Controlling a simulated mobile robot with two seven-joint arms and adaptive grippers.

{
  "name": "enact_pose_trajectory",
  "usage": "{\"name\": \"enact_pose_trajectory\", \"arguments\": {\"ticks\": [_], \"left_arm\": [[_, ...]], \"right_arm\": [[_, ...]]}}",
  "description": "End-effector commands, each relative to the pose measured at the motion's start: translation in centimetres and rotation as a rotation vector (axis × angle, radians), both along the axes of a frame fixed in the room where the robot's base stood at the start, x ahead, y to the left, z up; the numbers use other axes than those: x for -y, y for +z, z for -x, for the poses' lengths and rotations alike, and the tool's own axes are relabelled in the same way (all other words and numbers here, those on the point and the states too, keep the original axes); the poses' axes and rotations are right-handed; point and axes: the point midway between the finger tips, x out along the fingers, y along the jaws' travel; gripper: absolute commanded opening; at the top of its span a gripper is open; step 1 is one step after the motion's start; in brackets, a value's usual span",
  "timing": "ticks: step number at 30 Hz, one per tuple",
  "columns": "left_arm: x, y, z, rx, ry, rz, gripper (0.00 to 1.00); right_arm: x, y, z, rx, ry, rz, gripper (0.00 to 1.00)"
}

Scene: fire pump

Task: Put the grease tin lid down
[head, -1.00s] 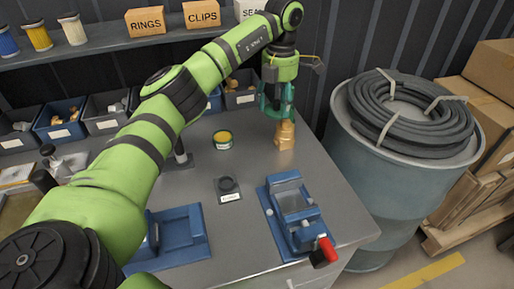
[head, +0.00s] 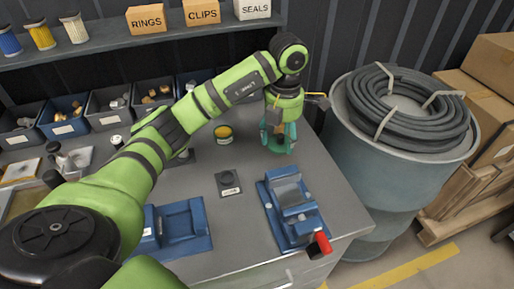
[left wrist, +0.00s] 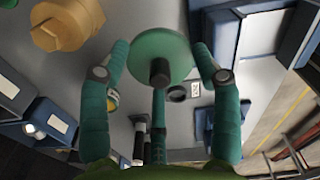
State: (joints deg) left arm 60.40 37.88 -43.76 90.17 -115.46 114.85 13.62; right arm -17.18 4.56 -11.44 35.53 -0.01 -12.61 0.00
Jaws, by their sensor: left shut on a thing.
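My left gripper (head: 278,142) is over the back right of the grey bench in the head view. It is shut on the grease tin lid, a green disc (head: 270,140) low between its fingers. In the left wrist view the lid (left wrist: 150,35) shows a dark knob, with my gripper's (left wrist: 160,55) fingers around it. I cannot tell whether the lid touches the bench. The grease tin (head: 223,135), yellow and dark green, stands to the left of the gripper. In the left wrist view a finger partly hides it. My right gripper is not in view.
A brass fitting (left wrist: 68,25) lies close by the lid, mostly hidden behind my gripper in the head view. A small plate with a black ring (head: 229,183) and a blue vise-like fixture (head: 292,208) are nearer. A hose-topped drum (head: 400,165) stands right of the bench.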

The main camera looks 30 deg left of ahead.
Motion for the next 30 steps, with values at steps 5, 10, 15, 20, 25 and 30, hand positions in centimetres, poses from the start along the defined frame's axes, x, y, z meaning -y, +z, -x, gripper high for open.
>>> {"name": "enact_pose_trajectory", "arguments": {"ticks": [5,10,15,20,25,30], "left_arm": [[-4.2,-2.2,0.2,-0.006,0.005,-0.001,0.41],[-6.5,-3.7,0.1,-0.002,0.0,0.0,0.41],[-7.0,-4.8,0.1,-0.003,-0.002,0.001,0.41],[-6.9,-7.1,0.1,-0.004,-0.002,0.002,0.41],[-7.0,-8.1,0.0,0.001,-0.002,-0.001,0.41],[-7.0,-8.2,0.0,0.001,-0.002,-0.001,0.41]], "right_arm": [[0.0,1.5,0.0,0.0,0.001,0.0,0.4],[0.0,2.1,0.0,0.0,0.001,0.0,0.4],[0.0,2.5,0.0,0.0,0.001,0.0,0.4],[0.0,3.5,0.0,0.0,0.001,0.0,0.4],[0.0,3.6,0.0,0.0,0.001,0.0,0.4],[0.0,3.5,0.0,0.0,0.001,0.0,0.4]]}}
